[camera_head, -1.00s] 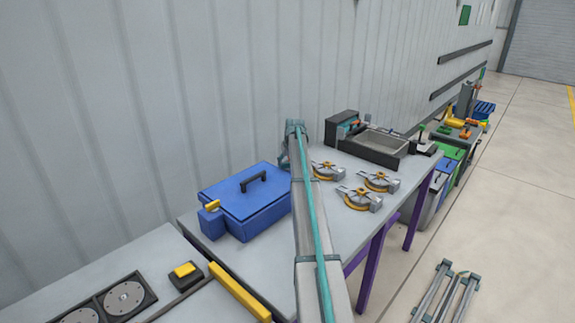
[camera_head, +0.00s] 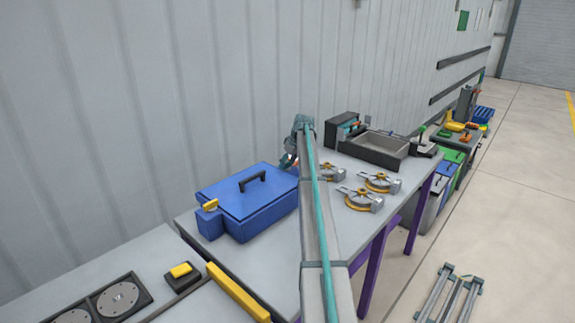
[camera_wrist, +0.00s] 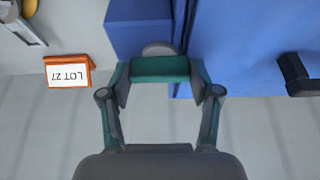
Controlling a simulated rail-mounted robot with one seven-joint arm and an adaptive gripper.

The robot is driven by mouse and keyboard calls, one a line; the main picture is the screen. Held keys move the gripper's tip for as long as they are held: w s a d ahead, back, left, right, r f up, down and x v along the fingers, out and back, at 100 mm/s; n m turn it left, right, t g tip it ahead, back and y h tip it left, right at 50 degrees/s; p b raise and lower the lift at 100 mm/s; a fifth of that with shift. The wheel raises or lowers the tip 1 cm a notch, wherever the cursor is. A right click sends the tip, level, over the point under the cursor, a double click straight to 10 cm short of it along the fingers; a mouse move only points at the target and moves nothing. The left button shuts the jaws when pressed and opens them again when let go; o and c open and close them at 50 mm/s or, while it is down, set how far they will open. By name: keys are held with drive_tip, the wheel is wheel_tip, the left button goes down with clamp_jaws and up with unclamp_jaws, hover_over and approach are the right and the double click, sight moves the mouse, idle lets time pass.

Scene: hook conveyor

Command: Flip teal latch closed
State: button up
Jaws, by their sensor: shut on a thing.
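The teal latch (camera_wrist: 160,68) shows in the wrist view as a short teal bar with a grey round piece behind it, at the edge of the blue box (camera_wrist: 245,40). My gripper (camera_wrist: 160,80) has its two fingers at either end of the bar and is shut on it. In the head view the blue box (camera_head: 255,205) stands on the grey table with its lid down. My wrist is beyond the box's far right corner there, and my arm hides the fingertips and latch.
A "LOT 27" sign (camera_wrist: 67,72) stands near the box. Grey and yellow clamps (camera_head: 364,198) and a dark tray unit (camera_head: 375,148) are to the right. The corrugated wall (camera_head: 150,90) is close behind the table. A black handle (camera_head: 252,180) rises from the lid.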

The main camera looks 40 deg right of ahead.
drive_tip(key=o, duration=1.1)
drive_tip(key=shift+o, duration=0.2)
drive_tip(key=shift+r, duration=0.1)
drive_tip(key=v, duration=1.1)
drive_tip(key=shift+r, duration=0.4)
drive_tip(key=shift+s+d, duration=0.1)
